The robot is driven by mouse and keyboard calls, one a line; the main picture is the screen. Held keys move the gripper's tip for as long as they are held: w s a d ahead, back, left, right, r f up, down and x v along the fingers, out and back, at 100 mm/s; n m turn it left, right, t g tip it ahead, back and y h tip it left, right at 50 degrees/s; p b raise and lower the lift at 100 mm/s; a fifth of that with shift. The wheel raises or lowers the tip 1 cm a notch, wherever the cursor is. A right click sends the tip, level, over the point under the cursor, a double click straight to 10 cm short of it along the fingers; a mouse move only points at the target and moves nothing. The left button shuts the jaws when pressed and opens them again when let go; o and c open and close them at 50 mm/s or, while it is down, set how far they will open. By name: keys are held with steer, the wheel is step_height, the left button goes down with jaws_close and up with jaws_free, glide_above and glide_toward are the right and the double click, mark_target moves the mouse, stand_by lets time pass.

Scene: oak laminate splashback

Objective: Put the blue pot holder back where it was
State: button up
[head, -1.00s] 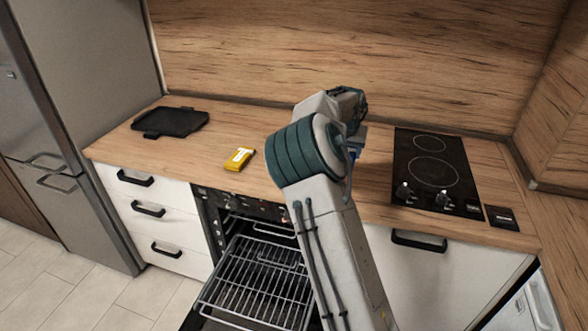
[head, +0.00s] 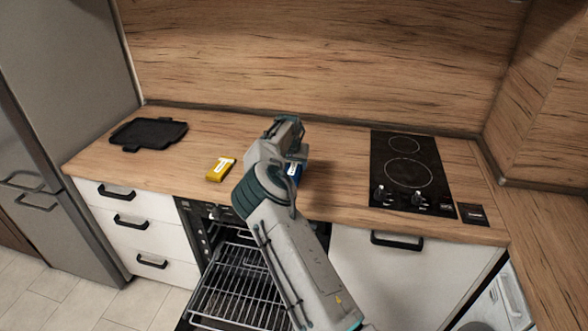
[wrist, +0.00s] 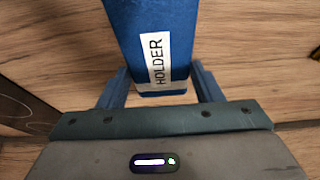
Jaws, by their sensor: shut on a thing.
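The blue pot holder (wrist: 150,30) carries a white label reading "HOLDER" and stands between the two fingers of my gripper (wrist: 160,88) in the wrist view. My gripper is shut on it. In the head view only a small part of the blue pot holder (head: 294,170) shows beside my wrist, over the counter between the yellow box and the cooktop. My arm hides the rest of it and the fingers there. I cannot tell whether it touches the counter.
A yellow box (head: 221,169) and a black tray (head: 148,133) lie on the wooden counter (head: 335,185) to the left. A black cooktop (head: 408,170) is at the right, with a small dark item (head: 473,214) beside it. The oven below is open, its rack (head: 240,285) showing.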

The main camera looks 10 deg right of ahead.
mark_target(293, 168)
steer(key=shift+f+p, duration=0.4)
steer(key=shift+f, duration=1.15)
steer(key=shift+f, duration=0.15)
steer(key=o, duration=1)
